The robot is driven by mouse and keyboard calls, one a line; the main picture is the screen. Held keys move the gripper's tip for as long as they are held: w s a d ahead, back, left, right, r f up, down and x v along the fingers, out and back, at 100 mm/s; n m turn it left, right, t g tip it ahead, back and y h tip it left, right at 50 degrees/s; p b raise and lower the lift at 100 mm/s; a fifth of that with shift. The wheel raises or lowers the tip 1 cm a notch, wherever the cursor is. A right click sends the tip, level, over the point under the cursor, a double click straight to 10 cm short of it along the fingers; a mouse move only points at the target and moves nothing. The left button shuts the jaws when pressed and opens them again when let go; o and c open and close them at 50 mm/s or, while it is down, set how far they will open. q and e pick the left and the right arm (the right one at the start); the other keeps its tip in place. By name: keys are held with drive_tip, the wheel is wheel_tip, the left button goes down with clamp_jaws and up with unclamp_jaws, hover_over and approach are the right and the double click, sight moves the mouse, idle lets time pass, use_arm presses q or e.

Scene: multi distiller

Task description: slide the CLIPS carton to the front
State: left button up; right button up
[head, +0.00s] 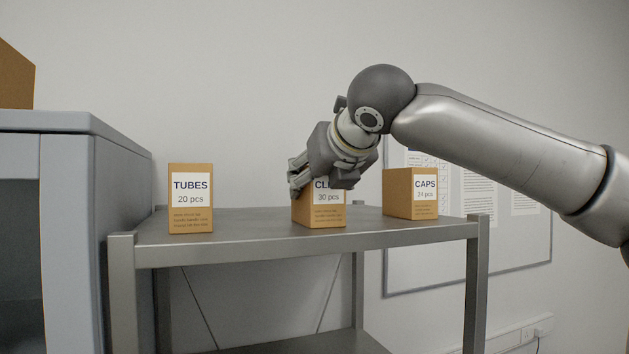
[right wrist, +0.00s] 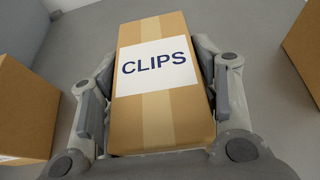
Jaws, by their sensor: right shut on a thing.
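The CLIPS carton (head: 319,213) stands upright on the grey shelf top (head: 250,226), close to its front edge, between two other cartons. Its upper part is hidden behind my right gripper (head: 318,180), which reaches down over it from above. In the right wrist view the top of the CLIPS carton (right wrist: 160,80), with its white label and tape strip, lies between the two fingers of my right gripper (right wrist: 157,105). The fingers are shut on its two sides. My left gripper is not in view.
The TUBES carton (head: 191,198) stands to the left and the CAPS carton (head: 411,193) to the right, both apart from the CLIPS carton. A grey cabinet (head: 60,122) with a brown box (head: 15,78) on top is at the left.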

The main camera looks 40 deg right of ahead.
drive_tip(key=shift+s+a, duration=0.1)
drive_tip(key=shift+s, duration=0.25)
drive_tip(key=shift+c, duration=0.2)
drive_tip(key=shift+w, duration=0.25)
drive_tip(key=o, duration=1)
drive_tip(key=shift+w, duration=0.2)
drive_tip(key=shift+c, duration=0.2)
drive_tip(key=shift+o, duration=1.2)
drive_tip(key=shift+s, duration=0.1)
drive_tip(key=shift+s, duration=0.1)
drive_tip(key=v, duration=1.2)
